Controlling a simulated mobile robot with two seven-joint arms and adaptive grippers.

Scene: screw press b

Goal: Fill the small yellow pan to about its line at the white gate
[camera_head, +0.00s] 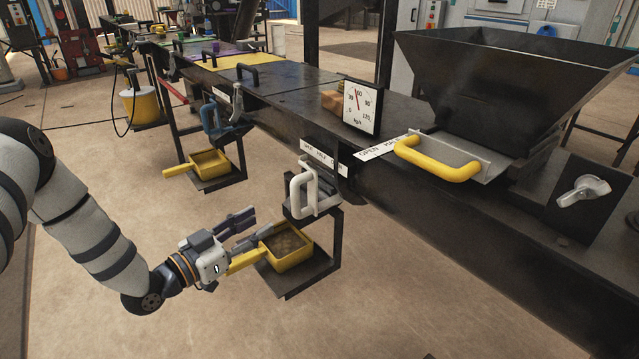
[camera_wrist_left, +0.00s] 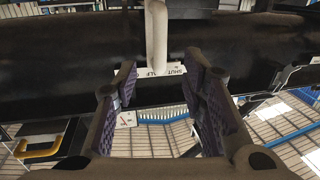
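A small yellow pan (camera_head: 287,246) sits on a black bracket shelf below the white gate (camera_head: 313,192). Brownish material covers its floor; I cannot make out its line. Its yellow handle (camera_head: 246,261) points left. My left gripper (camera_head: 252,228) is just left of the pan, above its handle and below and left of the gate. In the left wrist view the fingers (camera_wrist_left: 160,78) are spread with nothing between them. The white gate handle (camera_wrist_left: 157,32) shows beyond the fingertips, apart from them. My right gripper is not in view.
A second yellow pan (camera_head: 208,163) sits under a blue gate (camera_head: 222,118) farther back. A dial (camera_head: 361,107) stands on the black machine top. A dark hopper (camera_head: 510,85) with a yellow handle (camera_head: 437,160) is at right. The floor in front is clear.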

